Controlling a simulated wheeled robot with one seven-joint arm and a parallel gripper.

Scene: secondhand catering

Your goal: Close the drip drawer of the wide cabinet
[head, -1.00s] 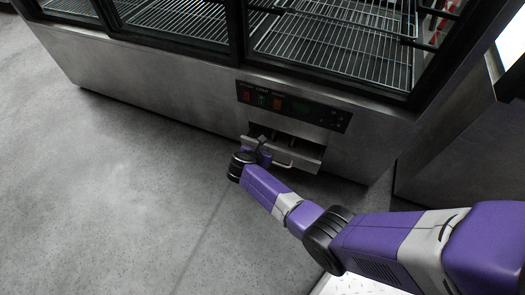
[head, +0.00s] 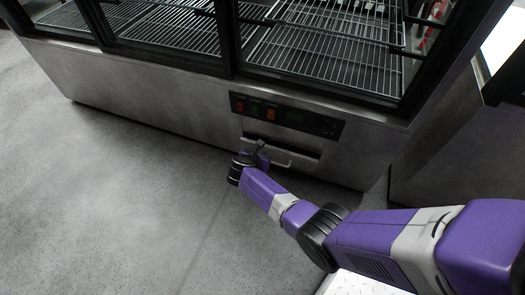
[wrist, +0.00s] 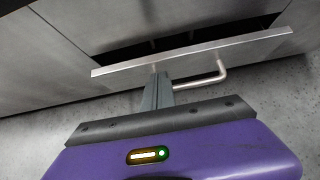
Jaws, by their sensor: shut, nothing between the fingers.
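The wide cabinet (head: 150,85) is a steel display case with dark-framed glass and wire shelves. Its drip drawer (head: 299,165) sits low in the front, below the control panel (head: 287,115). In the wrist view the drawer's steel front edge (wrist: 205,52) stands slightly out from the cabinet, with a dark gap behind it. The bar handle (wrist: 205,80) is on the drawer's outer face. My gripper (head: 260,146) is shut and empty; in the wrist view its fingers (wrist: 157,88) are against or very near the drawer front, beside the handle. Exact contact is hard to tell.
Grey floor (head: 120,190) is open to the left and in front of the cabinet. Another steel unit (head: 440,150) stands at the right, close to the cabinet's end. A pale patterned plate or mat (head: 355,284) lies at the bottom right.

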